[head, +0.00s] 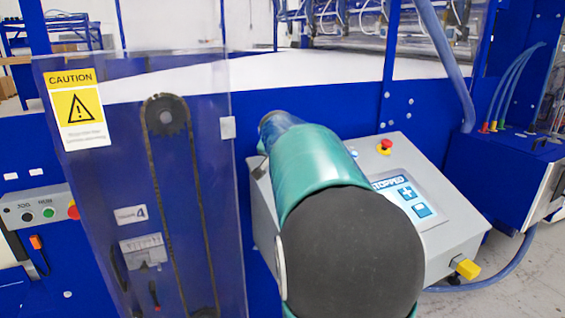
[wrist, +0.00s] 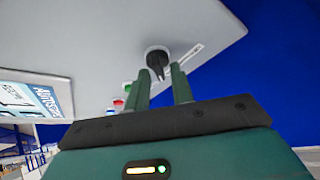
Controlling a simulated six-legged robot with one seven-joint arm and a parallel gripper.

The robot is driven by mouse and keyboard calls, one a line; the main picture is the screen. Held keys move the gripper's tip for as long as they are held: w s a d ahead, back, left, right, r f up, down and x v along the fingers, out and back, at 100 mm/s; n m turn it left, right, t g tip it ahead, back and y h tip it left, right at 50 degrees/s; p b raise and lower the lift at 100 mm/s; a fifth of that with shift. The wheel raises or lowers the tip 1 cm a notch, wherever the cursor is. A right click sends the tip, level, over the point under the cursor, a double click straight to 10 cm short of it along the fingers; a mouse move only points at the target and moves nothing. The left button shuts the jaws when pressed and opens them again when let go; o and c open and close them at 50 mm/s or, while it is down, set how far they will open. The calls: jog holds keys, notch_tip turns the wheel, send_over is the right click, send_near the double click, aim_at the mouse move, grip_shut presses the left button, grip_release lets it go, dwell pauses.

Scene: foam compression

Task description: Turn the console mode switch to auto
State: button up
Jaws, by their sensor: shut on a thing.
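The grey console (head: 455,222) stands at centre right in the head view, with a screen (head: 402,196) reading "STOPPED". In the wrist view the mode switch is a black knob (wrist: 158,58) on the grey panel (wrist: 110,35). A pale label strip is beside it, too small to read. My gripper (wrist: 160,74) has its two green fingers on either side of the knob's handle, shut on it. The handle points down between the fingertips in the picture. In the head view my arm hides the switch and my gripper.
A red stop button (head: 384,146) sits on the console top, and a yellow part (head: 467,268) is at its lower right corner. A clear guard with a caution sign (head: 76,108) stands left of my arm. Green, red and blue buttons (wrist: 118,104) lie near the fingers.

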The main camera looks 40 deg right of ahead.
dwell(0.3)
jog(key=o, duration=0.7)
jog(key=shift+c, duration=0.2)
jog(key=v, duration=1.3)
jog(key=shift+s+a+r, duration=0.2)
jog(key=shift+r, duration=0.05)
jog(key=shift+a, duration=0.1)
jog(key=s+a+f+n+y, duration=0.2)
jog(key=s+a+f+n, duration=0.2)
jog(key=a, duration=0.5)
jog(key=s+a+f+n+y, duration=0.2)
jog(key=s+a+f+n, duration=0.2)
jog(key=s+a+f, duration=0.3)
jog(key=s+a+f+n+g+y, duration=0.1)
jog(key=s+a+f+n+y, duration=0.1)
jog(key=s+a+f+n, duration=0.3)
jog(key=s+a+f, duration=0.1)
jog(key=a+f, duration=0.3)
jog(key=a, duration=0.4)
jog(key=shift+s+f+y, duration=0.25)
jog(key=shift+y, duration=0.05)
